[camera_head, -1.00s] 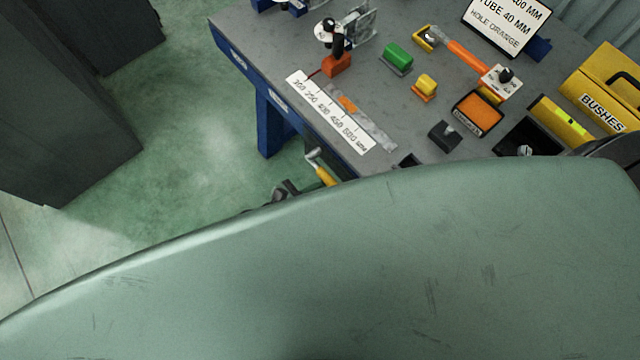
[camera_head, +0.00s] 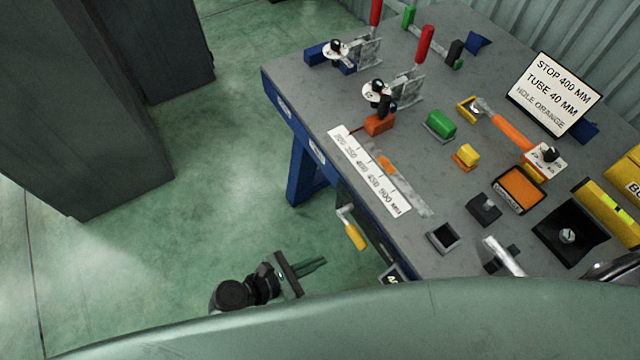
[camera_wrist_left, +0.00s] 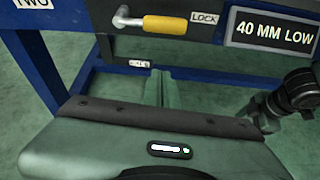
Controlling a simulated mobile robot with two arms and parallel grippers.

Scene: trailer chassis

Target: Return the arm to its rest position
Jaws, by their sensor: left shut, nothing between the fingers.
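My left gripper (camera_head: 312,266) is at the lower middle of the head view, over the green floor beside the blue workbench (camera_head: 291,120). Its dark fingers are together with nothing between them, and they point right toward the bench. In the left wrist view the closed fingers (camera_wrist_left: 158,88) show above the gripper body, in front of the bench's blue frame. They look clear of the yellow-handled lever (camera_wrist_left: 165,25) on the bench front. My right gripper does not show. A large smooth grey-green surface hides the bottom of the head view.
The bench top carries clamps with red handles (camera_head: 423,44), a ruler strip (camera_head: 369,171), a green block (camera_head: 440,124), an orange-handled tool (camera_head: 510,133) and a sign (camera_head: 555,92). Dark cabinets (camera_head: 85,110) stand at left. Open floor (camera_head: 215,190) lies between cabinets and bench.

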